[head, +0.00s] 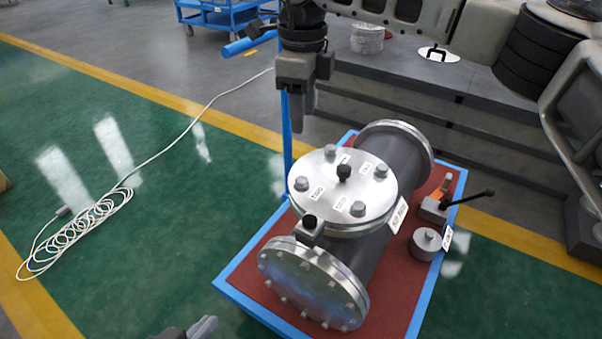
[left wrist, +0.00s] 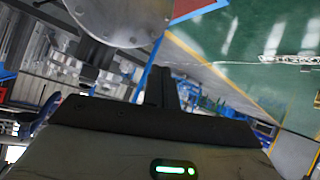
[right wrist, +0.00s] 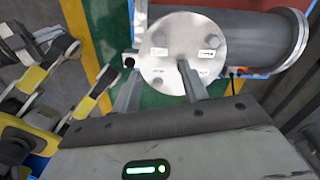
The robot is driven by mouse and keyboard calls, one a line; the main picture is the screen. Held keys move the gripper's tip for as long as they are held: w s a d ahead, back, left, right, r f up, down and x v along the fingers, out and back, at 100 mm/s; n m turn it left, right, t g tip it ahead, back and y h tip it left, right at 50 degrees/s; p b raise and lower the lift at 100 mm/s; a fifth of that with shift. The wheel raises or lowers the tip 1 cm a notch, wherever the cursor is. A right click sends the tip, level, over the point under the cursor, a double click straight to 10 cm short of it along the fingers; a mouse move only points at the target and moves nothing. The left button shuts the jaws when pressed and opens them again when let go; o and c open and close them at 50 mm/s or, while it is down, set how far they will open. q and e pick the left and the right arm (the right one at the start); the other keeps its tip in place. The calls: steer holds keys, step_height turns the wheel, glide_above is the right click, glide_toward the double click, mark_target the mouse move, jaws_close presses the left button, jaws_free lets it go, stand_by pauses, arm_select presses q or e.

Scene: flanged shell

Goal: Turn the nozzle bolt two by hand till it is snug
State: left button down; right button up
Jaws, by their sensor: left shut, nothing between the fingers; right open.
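The nozzle cover (head: 320,205) is a round metal disc on top of the grey shell (head: 385,240). It carries several hex bolts, small labels and a black central knob (head: 343,173). The labels are too small to read surely, so I cannot tell which bolt is number two. My right gripper (head: 303,125) points down behind the cover, fingers apart. In the right wrist view its open fingers (right wrist: 158,85) reach toward the cover (right wrist: 205,50), with one bolt (right wrist: 154,76) showing between them. My left gripper (head: 205,326) shows only partly at the bottom edge; its fingers (left wrist: 161,72) are shut and empty.
The shell lies on a red and blue stand (head: 262,325). A black-handled tool (head: 435,208) and a round grey part (head: 425,244) sit at its right. A cable coil (head: 85,235) lies on the green floor. A grey step (head: 365,125) is behind.

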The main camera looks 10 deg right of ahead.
mark_target(302, 179)
step_height(302, 179, down, 14)
steer(key=b, duration=0.2)
steer(key=shift+f+b, duration=0.1)
steer(key=shift+b, duration=0.25)
arm_select(q)
steer(key=shift+w+d+r+t+h, duration=0.15)
steer(key=shift+d+r+t+h, duration=0.1)
steer(key=shift+r+t, duration=0.2)
steer(key=shift+w+d+r+t+h, duration=0.15)
steer(key=shift+r+t+h, duration=0.15)
steer(key=shift+r, duration=0.25)
steer(key=shift+s, duration=0.1)
arm_select(e)
jaws_close()
